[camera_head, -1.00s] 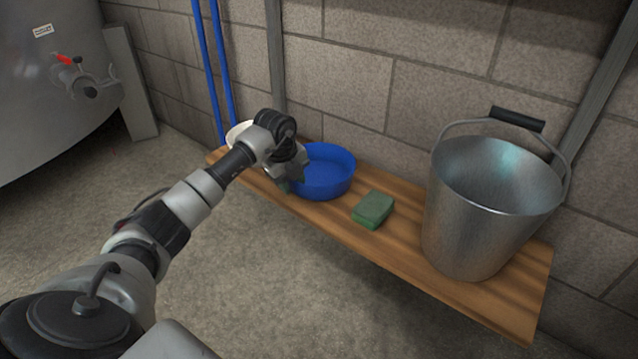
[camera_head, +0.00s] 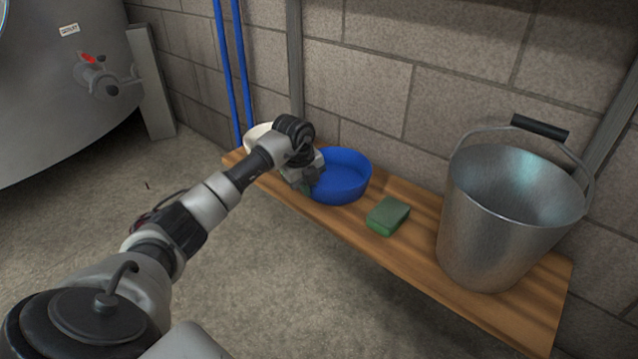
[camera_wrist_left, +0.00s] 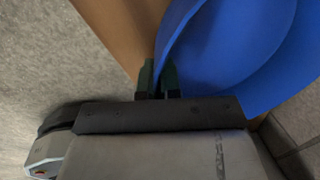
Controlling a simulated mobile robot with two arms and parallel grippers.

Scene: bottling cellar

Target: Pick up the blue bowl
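The blue bowl (camera_head: 345,181) sits on a wooden bench against the wall. Its blue wall (camera_wrist_left: 235,45) fills the upper right of the left wrist view. My left gripper (camera_head: 307,186) is at the bowl's left rim. In the wrist view its two dark green fingers (camera_wrist_left: 159,80) are close together, one on each side of the rim, with the bowl wall in the narrow gap between them. The bowl appears to rest level on the bench. My right gripper is not in view.
The wooden bench (camera_head: 420,243) also bears a green sponge (camera_head: 388,215) right of the bowl and a large metal bucket (camera_head: 490,235) at the right end. A white bowl (camera_head: 257,135) stands partly hidden behind my left arm. Blue pipes (camera_head: 233,75) run up the wall.

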